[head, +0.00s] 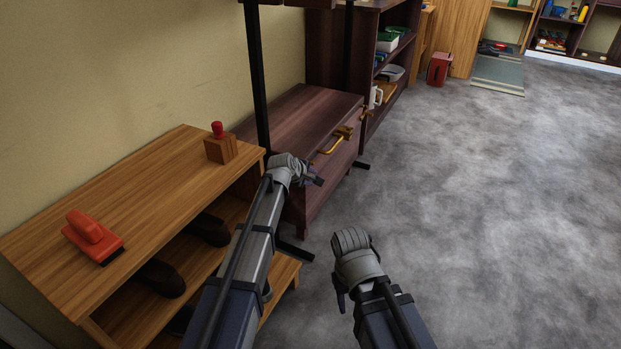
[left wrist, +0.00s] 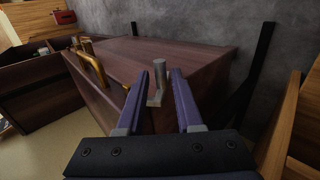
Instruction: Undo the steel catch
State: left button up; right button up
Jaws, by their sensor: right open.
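The steel catch (left wrist: 158,82) is a small grey upright post with a flat foot on the dark wooden chest, seen in the left wrist view. My left gripper (left wrist: 155,82) has its two purple fingers apart on either side of the catch, with no clear grip on it. In the head view, my left gripper (head: 314,180) is at the near front corner of the chest (head: 300,115), and the catch cannot be made out there. My right gripper (head: 340,298) hangs low over the carpet, away from the chest, its fingers mostly hidden by its wrist.
A brass handle (head: 335,143) is on the chest's front. A wooden shoe bench (head: 150,190) stands at left, bearing a red-handled tool (head: 92,235) and a wooden block with a red knob (head: 220,147). A black post (head: 256,80) rises beside the chest. Open carpet lies right.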

pick_arm(q)
jog(key=shift+o, duration=0.9)
jog(key=p+v, duration=0.5)
jog(key=v, duration=0.2)
jog(key=shift+s+r, duration=0.25)
jog(key=shift+r, duration=0.05)
jog(key=shift+a, duration=0.1)
